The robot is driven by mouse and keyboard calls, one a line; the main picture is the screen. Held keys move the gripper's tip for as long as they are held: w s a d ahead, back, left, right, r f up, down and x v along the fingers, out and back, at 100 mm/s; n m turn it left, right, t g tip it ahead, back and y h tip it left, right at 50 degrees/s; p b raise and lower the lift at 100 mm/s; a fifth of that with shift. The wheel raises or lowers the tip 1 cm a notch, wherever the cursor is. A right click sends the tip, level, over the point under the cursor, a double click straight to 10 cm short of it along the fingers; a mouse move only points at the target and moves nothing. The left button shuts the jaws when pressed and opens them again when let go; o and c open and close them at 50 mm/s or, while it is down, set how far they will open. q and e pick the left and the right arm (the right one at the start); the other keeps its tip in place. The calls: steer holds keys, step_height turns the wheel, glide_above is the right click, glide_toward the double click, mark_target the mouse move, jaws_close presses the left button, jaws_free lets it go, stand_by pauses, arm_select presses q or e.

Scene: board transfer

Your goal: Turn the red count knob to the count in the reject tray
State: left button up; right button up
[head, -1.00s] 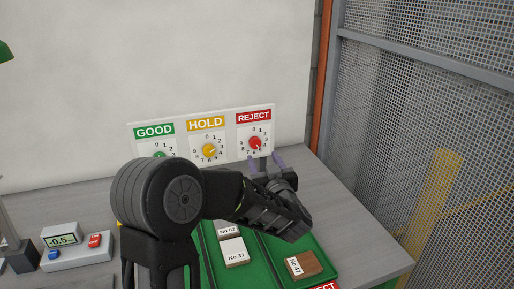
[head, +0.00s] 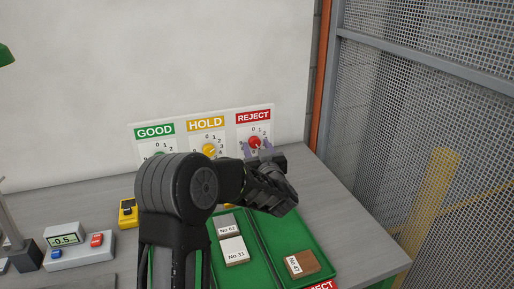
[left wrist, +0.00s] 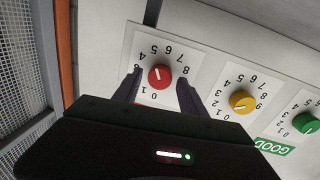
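The red knob (head: 254,142) sits on the white panel under the REJECT label (head: 253,117). In the left wrist view the red knob (left wrist: 160,78) shows upside down inside a ring of digits; its white mark points roughly towards 4 or 5. My left gripper (head: 259,148) is at the REJECT dial. In the left wrist view its fingers (left wrist: 161,86) are open, one on each side of the knob, with gaps to it. The reject tray (head: 284,232) is green and shows one brown board (head: 308,262) labelled No 47; my arm hides part of its far end. My right gripper is out of view.
The yellow HOLD knob (head: 209,150) and green GOOD knob (left wrist: 306,122) are beside it. Another green tray holds boards No 62 (head: 227,222) and No 31 (head: 234,250). A display box (head: 80,250) stands at left. A mesh fence (head: 430,100) bounds the right.

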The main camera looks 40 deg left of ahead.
arm_select(q)
jaws_close()
stand_by(0.3)
steer(key=shift+f+n+b, duration=0.2)
steer(key=shift+n+b, duration=0.3)
steer(key=shift+b, duration=0.6)
steer(key=n+b, duration=0.3)
steer(key=b, duration=0.1)
steer(key=n+b, duration=0.2)
steer(key=b, duration=0.2)
steer(key=n+y+b, duration=0.1)
steer(key=n+b, duration=0.2)
steer(key=b, duration=0.1)
steer(key=shift+f+n+b, duration=0.3)
steer(key=shift+b, duration=0.05)
steer(key=n+b, duration=0.9)
steer(key=b, duration=0.1)
steer(key=shift+w+d+n+g+y, duration=0.1)
steer(key=shift+n+g+y, duration=0.3)
steer(key=n+b, duration=0.2)
steer(key=n, duration=0.1)
steer(key=shift+r, duration=0.1)
steer(key=shift+r+n+g+y+b, duration=0.2)
steer(key=shift+n+g+y+b, duration=0.15)
steer(key=shift+n+b, duration=0.95)
steer(key=shift+n, duration=0.3)
